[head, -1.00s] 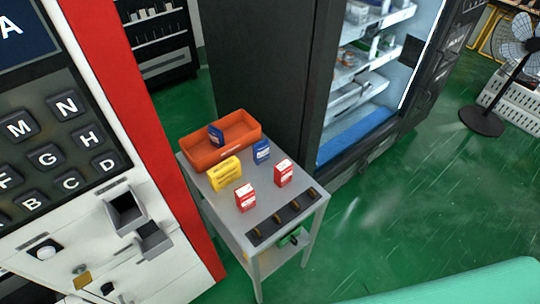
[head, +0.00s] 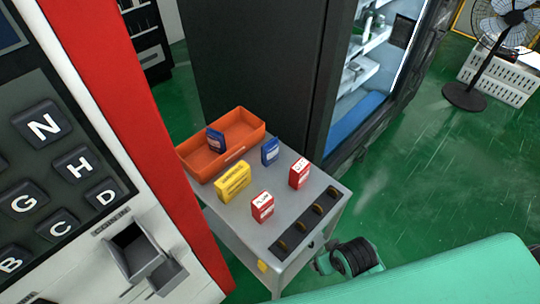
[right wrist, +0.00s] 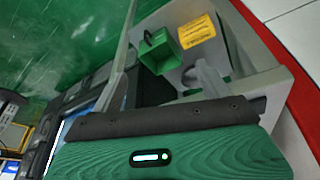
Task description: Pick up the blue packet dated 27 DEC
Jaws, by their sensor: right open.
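One blue packet (head: 270,151) stands on the grey cart top, just right of the orange bin. A second blue packet (head: 215,139) leans inside the bin, toward its left end. The print on both is too small to read, so I cannot tell which is dated 27 DEC. My right gripper (head: 321,263) is open, low beside the cart's front right corner, below the cart top and well short of both packets. Its fingers are small and partly unclear in the head view. Neither packet shows in the right wrist view. My left gripper is not in view.
The orange bin (head: 242,128) takes up the cart's back. A yellow packet (head: 233,182) and two red packets (head: 262,206) stand on the cart top (head: 227,214). A red-edged keypad machine (head: 113,118) is close on the left; a dark cabinet (head: 258,62) stands behind.

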